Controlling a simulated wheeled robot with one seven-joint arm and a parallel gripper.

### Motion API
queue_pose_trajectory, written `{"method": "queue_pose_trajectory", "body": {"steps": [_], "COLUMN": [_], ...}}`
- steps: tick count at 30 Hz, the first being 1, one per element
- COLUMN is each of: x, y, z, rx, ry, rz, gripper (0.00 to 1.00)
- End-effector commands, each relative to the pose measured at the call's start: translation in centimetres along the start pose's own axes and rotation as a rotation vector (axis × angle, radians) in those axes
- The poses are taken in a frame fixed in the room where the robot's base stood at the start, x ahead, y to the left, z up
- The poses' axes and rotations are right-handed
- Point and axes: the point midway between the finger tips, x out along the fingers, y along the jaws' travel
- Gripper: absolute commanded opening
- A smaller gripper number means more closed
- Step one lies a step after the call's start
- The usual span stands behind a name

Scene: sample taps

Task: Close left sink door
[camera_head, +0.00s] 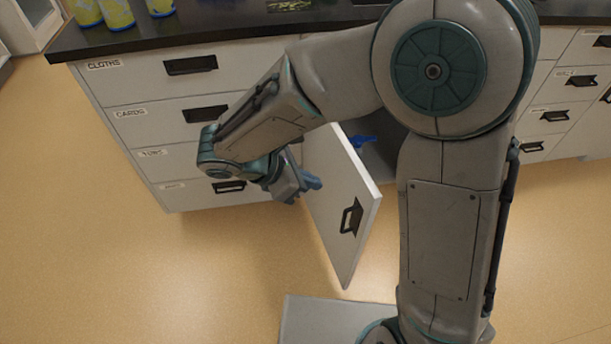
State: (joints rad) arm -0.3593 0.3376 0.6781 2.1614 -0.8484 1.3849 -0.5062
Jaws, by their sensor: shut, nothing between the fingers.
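The left sink door (338,200) is a white cabinet door with a black handle (351,216). It stands swung out from the counter front, well open, with part of the dark cabinet interior showing to its right behind my arm. My gripper (312,182) is at the left side of the door, close to its face, with its blue fingertips pointing toward it. The fingers look shut and hold nothing. I cannot tell whether they touch the door. My arm hides much of the cabinet opening and any right-hand door.
Labelled white drawers (150,122) with black handles stand left of the door, under a black countertop (230,22). Yellow-and-blue containers (117,12) stand on the countertop. More drawers (563,95) are at the right. The tan floor (150,280) is clear at the front left.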

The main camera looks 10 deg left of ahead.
Motion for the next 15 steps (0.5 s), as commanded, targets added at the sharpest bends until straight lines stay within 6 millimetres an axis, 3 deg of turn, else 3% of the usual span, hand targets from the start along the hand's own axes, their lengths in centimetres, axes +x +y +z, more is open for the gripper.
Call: {"method": "queue_pose_trajectory", "body": {"steps": [1,8,15], "x": [1.5,6.4,8.2], "y": [-0.1,-0.1,0.0], "z": [-0.2,-0.2,2.0], "rx": [0.002,0.0,0.003], "ry": [0.0,0.001,0.002], "rz": [-0.006,-0.003,0.002], "gripper": [0.0,0.0,0.0]}}
